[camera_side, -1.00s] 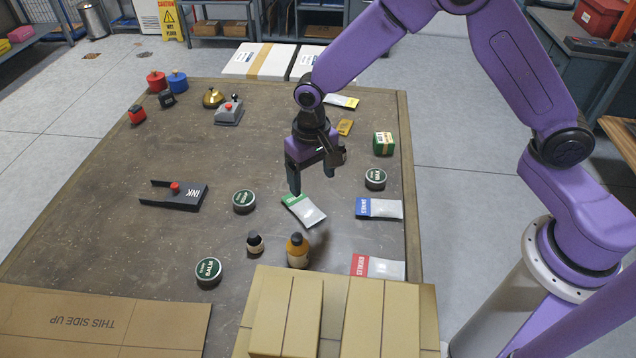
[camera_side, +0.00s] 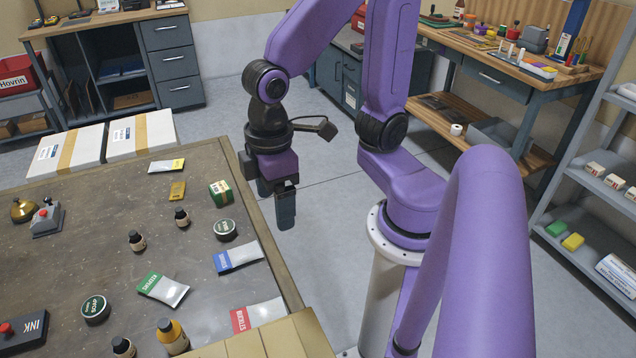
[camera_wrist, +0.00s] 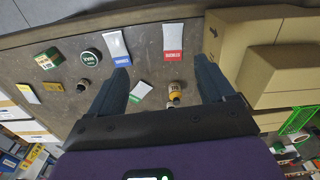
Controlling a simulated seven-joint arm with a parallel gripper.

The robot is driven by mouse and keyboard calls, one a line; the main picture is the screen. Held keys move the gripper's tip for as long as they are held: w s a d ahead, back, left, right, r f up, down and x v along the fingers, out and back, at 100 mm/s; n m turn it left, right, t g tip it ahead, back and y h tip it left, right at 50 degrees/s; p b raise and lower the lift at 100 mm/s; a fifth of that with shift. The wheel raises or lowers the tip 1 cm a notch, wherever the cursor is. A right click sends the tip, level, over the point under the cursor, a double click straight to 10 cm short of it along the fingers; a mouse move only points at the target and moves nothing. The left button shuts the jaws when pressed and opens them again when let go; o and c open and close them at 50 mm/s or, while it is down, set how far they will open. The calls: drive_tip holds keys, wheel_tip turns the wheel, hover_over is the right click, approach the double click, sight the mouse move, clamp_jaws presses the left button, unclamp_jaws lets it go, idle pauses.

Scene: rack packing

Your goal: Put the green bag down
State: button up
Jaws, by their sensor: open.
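The green bag (camera_side: 162,289), a white and silver pouch with a green label end, lies flat on the table in the side view. It shows between my fingers in the wrist view (camera_wrist: 138,92), some way off. My gripper (camera_side: 276,207) hangs over the table's right edge in the side view, to the right of the green bag and apart from it. In the wrist view its two fingers (camera_wrist: 160,65) are spread wide with nothing held between them.
A blue-label bag (camera_side: 238,257) and a red-label bag (camera_side: 258,315) lie near the right edge of the table (camera_side: 110,195). A green tin (camera_side: 95,309), dark bottles (camera_side: 137,240) and an orange bottle (camera_side: 172,337) stand around the green bag. A cardboard box (camera_wrist: 245,45) borders the table.

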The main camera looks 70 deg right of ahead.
drive_tip(key=s+d+n, duration=0.2)
drive_tip(key=s+d, duration=0.3)
drive_tip(key=shift+s+r+n, duration=0.25)
drive_tip(key=shift+s+n, duration=0.15)
